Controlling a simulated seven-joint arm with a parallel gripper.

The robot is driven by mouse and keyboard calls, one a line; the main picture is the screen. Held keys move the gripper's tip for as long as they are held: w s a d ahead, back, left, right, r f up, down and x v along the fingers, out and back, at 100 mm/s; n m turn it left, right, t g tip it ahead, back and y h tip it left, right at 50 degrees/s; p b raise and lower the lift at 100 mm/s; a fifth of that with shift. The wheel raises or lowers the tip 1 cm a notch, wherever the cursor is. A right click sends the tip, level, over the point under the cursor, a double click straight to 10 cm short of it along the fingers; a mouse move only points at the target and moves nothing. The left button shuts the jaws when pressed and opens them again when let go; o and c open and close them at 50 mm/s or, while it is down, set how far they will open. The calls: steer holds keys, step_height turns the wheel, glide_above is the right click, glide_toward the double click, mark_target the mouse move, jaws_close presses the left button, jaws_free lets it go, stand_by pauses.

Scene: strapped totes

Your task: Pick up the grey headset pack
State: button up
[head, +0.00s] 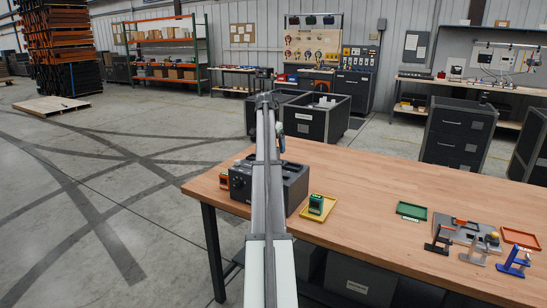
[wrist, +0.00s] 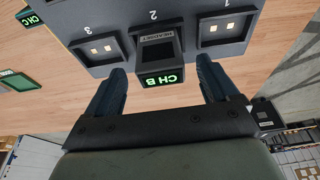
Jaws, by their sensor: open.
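A dark grey pack (wrist: 158,52) sits in bay 2 of the dark charger (wrist: 185,12) in the wrist view. It bears a HEADSET label and a lit green CH B display. My gripper (wrist: 160,69) is open, its two dark fingers on either side of the pack's display end. I cannot tell whether they touch it. Bays 1 and 3 look empty, each with two bright contacts. In the head view the charger (head: 240,184) stands on the wooden bench, and my arm hides its middle and my gripper.
A pack with a green display (head: 316,203) is on a yellow tray (head: 320,217). An orange-marked item (head: 224,181) is beside the charger. A green tray (head: 411,210), an orange tray (head: 521,238) and small stands (head: 514,263) are to the right. The bench (head: 365,190) between is clear.

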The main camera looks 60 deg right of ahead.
steer(key=shift+x, duration=1.85)
steer(key=shift+d+r, duration=0.15)
steer(key=shift+d, duration=0.05)
steer(key=c, duration=1.2)
